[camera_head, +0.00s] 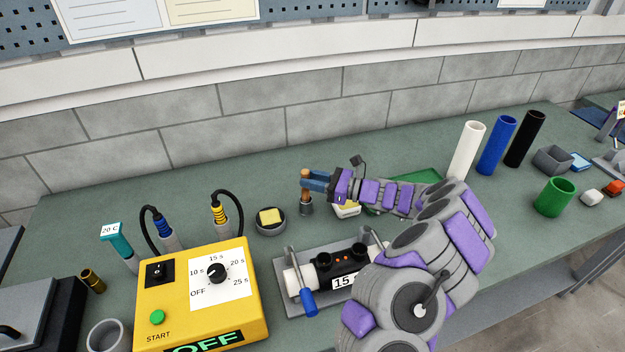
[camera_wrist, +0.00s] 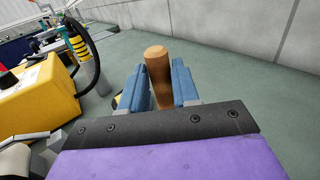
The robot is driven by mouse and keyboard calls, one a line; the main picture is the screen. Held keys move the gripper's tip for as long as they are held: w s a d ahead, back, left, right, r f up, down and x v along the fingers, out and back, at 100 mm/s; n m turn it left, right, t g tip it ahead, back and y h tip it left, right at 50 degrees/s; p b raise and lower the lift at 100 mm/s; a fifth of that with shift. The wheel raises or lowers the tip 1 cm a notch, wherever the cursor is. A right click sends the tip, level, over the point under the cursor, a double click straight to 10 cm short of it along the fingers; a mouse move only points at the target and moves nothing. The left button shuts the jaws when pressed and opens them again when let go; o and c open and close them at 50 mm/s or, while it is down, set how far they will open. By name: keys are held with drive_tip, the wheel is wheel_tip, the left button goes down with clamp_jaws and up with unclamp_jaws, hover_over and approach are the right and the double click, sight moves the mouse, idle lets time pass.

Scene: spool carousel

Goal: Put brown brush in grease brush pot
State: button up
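The brown brush (camera_head: 305,182) stands upright, its wooden handle between the blue fingers of my gripper (camera_head: 316,184). In the wrist view the brush handle (camera_wrist: 157,65) fills the space between the two fingers (camera_wrist: 160,88), which press on both sides of it. I cannot tell whether the brush touches the pot's bottom.
A round dish with a yellow sponge (camera_head: 270,219) is left of the pot. A yellow timer box (camera_head: 200,295) and a clamp fixture (camera_head: 330,275) stand in front. White, blue and black tubes (camera_head: 495,145) stand at the right. The bench behind the pot is clear up to the wall.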

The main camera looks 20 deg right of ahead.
drive_tip(key=o, duration=0.3)
drive_tip(key=shift+d+r, duration=0.1)
drive_tip(key=p+v, duration=0.3)
drive_tip(key=v, duration=0.9)
drive_tip(key=s+a+r+n+g+y, duration=0.1)
drive_tip(key=s+a+r+n+g, duration=0.15)
drive_tip(key=a+r+n, duration=0.4)
drive_tip(key=s+a+r+n+g+y, duration=0.15)
drive_tip(key=a+r+g, duration=0.25)
drive_tip(key=a, duration=0.5)
drive_tip(key=s+a+r+n+g+h, duration=0.4)
drive_tip(key=s+a+n+g, duration=0.3)
drive_tip(key=s+a, duration=0.45)
drive_tip(key=s+a+f+n+h, duration=0.1)
drive_tip(key=s+f+n+h, duration=0.1)
drive_tip(key=s+n+h, duration=0.75)
drive_tip(key=s+d+f+h, duration=0.1)
drive_tip(key=s+d, duration=0.2)
drive_tip(key=s, duration=0.2)
drive_tip(key=s+d+f+h, duration=0.1)
drive_tip(key=s+d, duration=0.3)
drive_tip(key=s+d+f+t+h, duration=0.1)
drive_tip(key=s+d, duration=0.2)
drive_tip(key=s, duration=0.2)
drive_tip(key=shift+s+d+f+n+h, duration=0.1)
drive_tip(key=shift+s+d+n+h, duration=0.05)
drive_tip(key=shift+s+n+h, duration=0.2)
